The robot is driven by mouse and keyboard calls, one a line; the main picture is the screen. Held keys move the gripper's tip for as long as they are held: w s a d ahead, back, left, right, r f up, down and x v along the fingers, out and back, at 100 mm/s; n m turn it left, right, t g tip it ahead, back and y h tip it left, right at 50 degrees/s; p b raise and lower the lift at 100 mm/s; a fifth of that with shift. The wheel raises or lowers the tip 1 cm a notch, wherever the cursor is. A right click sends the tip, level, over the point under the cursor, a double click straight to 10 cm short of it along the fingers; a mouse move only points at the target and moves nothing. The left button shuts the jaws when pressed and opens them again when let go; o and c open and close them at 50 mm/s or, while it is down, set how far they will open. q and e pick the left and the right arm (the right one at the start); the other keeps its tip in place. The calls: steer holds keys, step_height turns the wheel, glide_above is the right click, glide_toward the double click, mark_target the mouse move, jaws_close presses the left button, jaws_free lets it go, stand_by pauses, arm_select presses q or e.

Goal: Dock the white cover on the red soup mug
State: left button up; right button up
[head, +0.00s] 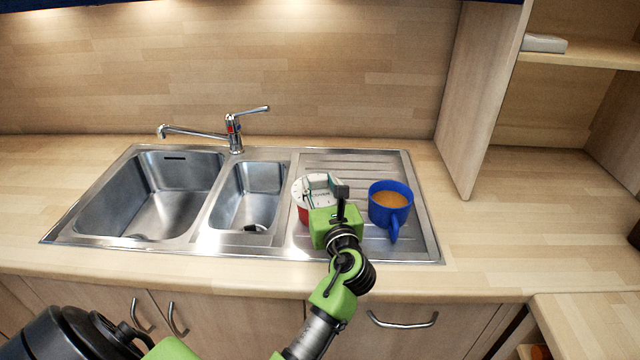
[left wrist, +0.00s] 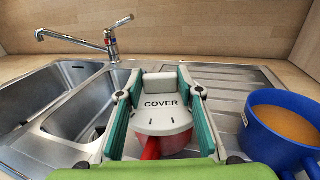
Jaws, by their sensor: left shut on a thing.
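The white cover (head: 302,190), marked "COVER" in the left wrist view (left wrist: 160,119), lies over the mouth of the red soup mug (head: 303,215). The mug stands on the sink's drainboard, and its red body and handle show below the cover in the left wrist view (left wrist: 176,145). My left gripper (head: 325,184) is shut on the cover's raised grip, with a finger on each side of it. The cover hides the mug's rim, so I cannot tell whether it is fully seated or slightly above. My right gripper is not in view.
A blue mug (head: 391,197) of orange-brown soup stands close to the right on the ribbed drainboard (head: 352,163). Two sink basins (head: 168,205) and a faucet (head: 233,130) lie to the left. A tall cabinet panel (head: 478,110) rises at the right; the counter before it is clear.

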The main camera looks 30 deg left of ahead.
arm_select(q)
steer(key=shift+f, duration=0.55)
stand_by(0.5)
steer(key=o, duration=0.8)
steer(key=shift+p+v, duration=0.6)
steer(key=shift+v, duration=2.1)
steer(key=p, duration=0.1)
glide_toward(325, 203)
steer(key=shift+w+a+r, duration=0.35)
steer(key=shift+w+a, duration=0.05)
steer(key=shift+a, duration=0.15)
steer(key=shift+w+a+r, duration=0.35)
steer(key=shift+w+a, duration=0.05)
steer(key=shift+a, duration=0.15)
